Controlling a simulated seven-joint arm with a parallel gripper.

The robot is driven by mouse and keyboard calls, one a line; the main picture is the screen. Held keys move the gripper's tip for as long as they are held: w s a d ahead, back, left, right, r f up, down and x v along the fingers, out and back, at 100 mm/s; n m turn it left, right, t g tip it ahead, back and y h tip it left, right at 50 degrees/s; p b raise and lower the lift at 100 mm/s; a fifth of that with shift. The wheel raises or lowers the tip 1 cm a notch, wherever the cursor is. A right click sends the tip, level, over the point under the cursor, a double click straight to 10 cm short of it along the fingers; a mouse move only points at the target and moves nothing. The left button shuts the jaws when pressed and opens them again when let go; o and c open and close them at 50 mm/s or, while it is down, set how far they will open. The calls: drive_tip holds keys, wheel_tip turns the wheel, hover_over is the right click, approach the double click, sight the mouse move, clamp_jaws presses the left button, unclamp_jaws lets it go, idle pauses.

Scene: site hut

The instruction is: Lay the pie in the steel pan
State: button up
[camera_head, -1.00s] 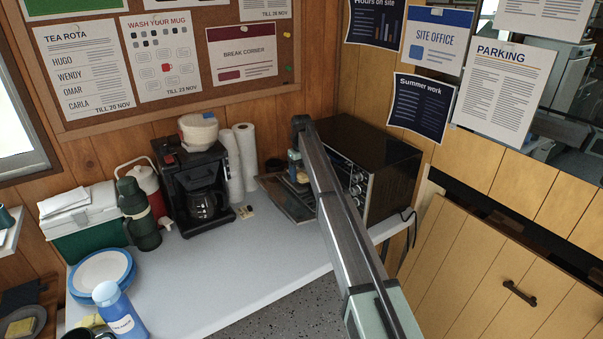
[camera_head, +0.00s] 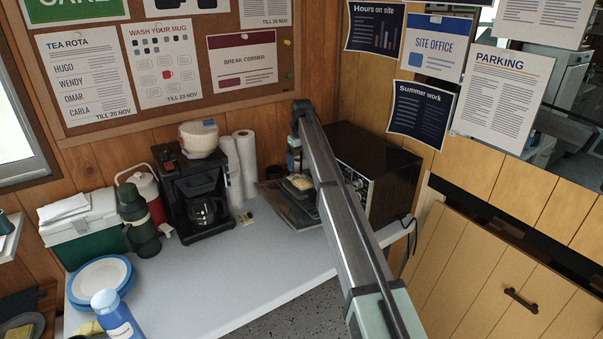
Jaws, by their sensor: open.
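A small pale-yellow piece that looks like the pie (camera_head: 300,182) lies low at the open front of the black oven, just left of my arm. It appears to rest on a dark flat surface, the lowered oven door or a pan on it (camera_head: 277,203); I cannot tell which, and I cannot make out the steel pan clearly. My gripper (camera_head: 294,166) hangs open above and slightly left of the pie, and appears apart from it. My arm hides part of the oven front.
The black oven (camera_head: 380,160) stands behind my arm. Left of it are paper rolls (camera_head: 245,160), a coffee maker (camera_head: 205,205), a green flask (camera_head: 137,215) and a cool box (camera_head: 80,230). Blue-rimmed plates (camera_head: 100,275) and a blue bottle (camera_head: 115,315) stand front left. The middle of the white table (camera_head: 225,275) is clear.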

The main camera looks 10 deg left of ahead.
drive_tip(key=shift+r, duration=2.1)
drive_tip(key=s+d+n+h, duration=0.1)
drive_tip(key=s+d+h, duration=0.3)
drive_tip(key=s+d, duration=0.55)
drive_tip(key=s+d+n+h, duration=0.1)
drive_tip(key=s+d+h, duration=0.2)
drive_tip(key=s+d, duration=0.65)
drive_tip(key=s+d+f+n+g, duration=0.1)
drive_tip(key=s+d+f+n, duration=0.6)
drive_tip(key=f, duration=0.6)
drive_tip(key=s+d+f+n+g+y, duration=0.1)
drive_tip(key=s+d+f+n+g, duration=0.2)
drive_tip(key=s+f, duration=0.85)
drive_tip(key=s+d+f+n, duration=0.5)
drive_tip(key=s+d+f, duration=0.15)
drive_tip(key=f, duration=0.85)
drive_tip(key=s+d+f+n+g+y, duration=0.1)
drive_tip(key=s+f+n+y, duration=0.1)
drive_tip(key=s+f, duration=0.4)
drive_tip(key=s+d+f+n+g+y, duration=0.1)
drive_tip(key=s+f+n, duration=0.3)
drive_tip(key=s, duration=1)
drive_tip(key=s+d+f+n+y, duration=0.1)
drive_tip(key=s+f+n+y, duration=0.2)
drive_tip(key=s+f, duration=0.4)
drive_tip(key=s+n, duration=0.1)
drive_tip(key=s, duration=0.2)
drive_tip(key=shift+d+f+g, duration=0.3)
drive_tip(key=shift+d+g, duration=0.1)
